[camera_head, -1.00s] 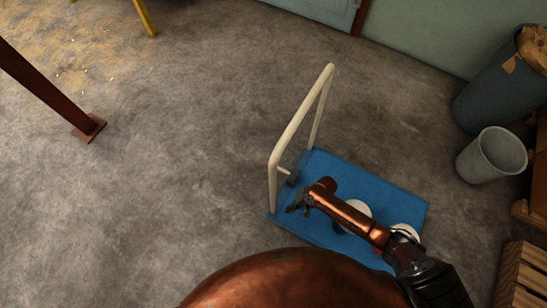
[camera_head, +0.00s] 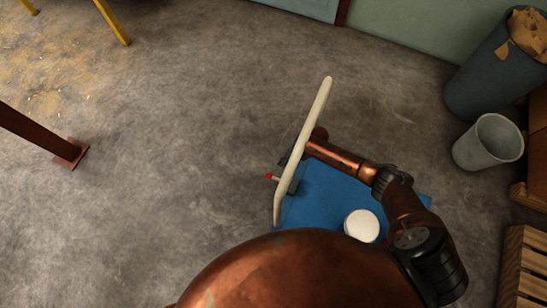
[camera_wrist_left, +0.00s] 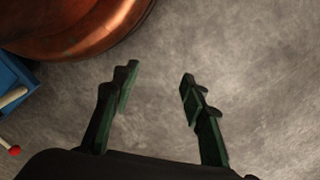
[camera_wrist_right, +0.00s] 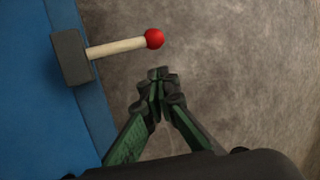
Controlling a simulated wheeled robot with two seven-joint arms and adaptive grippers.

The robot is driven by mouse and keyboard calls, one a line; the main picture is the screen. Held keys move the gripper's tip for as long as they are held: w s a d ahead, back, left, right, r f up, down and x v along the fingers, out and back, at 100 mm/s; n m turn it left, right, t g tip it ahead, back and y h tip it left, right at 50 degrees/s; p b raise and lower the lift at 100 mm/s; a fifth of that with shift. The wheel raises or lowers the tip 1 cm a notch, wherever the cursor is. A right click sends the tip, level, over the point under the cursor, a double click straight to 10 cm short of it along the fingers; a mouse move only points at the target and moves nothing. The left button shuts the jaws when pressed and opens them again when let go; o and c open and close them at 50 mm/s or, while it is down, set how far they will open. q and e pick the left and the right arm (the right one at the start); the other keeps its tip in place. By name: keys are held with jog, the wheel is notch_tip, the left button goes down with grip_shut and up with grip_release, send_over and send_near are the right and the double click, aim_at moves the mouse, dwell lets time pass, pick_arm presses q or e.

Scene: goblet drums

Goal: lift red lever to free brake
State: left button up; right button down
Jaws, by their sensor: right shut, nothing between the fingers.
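The red lever is a pale rod with a red ball tip (camera_head: 269,177), set on a dark block beside the blue cart's (camera_head: 335,200) pale handle. In the right wrist view the ball (camera_wrist_right: 154,39) ends a rod lying nearly level, its block (camera_wrist_right: 71,57) on the blue deck's edge. My right gripper (camera_wrist_right: 160,75) is shut and empty; its tips are just below the ball in that view, apart from it. In the head view the right gripper (camera_head: 285,159) is partly hidden at the handle. My left gripper (camera_wrist_left: 160,85) is open over bare floor; the ball (camera_wrist_left: 14,150) shows at that view's left edge.
The cart's tall pale handle (camera_head: 312,125) rises close to my right arm. A white round drum top (camera_head: 361,226) sits on the deck. A grey bucket (camera_head: 488,143), a dark bin (camera_head: 487,80) and a wooden crate (camera_head: 524,265) stand right. The floor left is clear up to a brown post (camera_head: 70,152).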

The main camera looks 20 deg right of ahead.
aim_at(278, 180)
pick_arm(q)
notch_tip(278, 180, up, 7)
jog(key=d+b, duration=0.1)
jog(key=b, duration=0.2)
jog(key=w+d+f+t+h+b, duration=0.1)
jog(key=w+d+f+t+b, duration=0.1)
jog(key=w+f, duration=0.3)
jog(key=shift+w+d+f, duration=0.35)
jog(key=shift+d+f, duration=0.05)
jog(key=shift+d, duration=0.45)
pick_arm(e)
jog(key=x, duration=1)
jog(key=shift+f, duration=0.1)
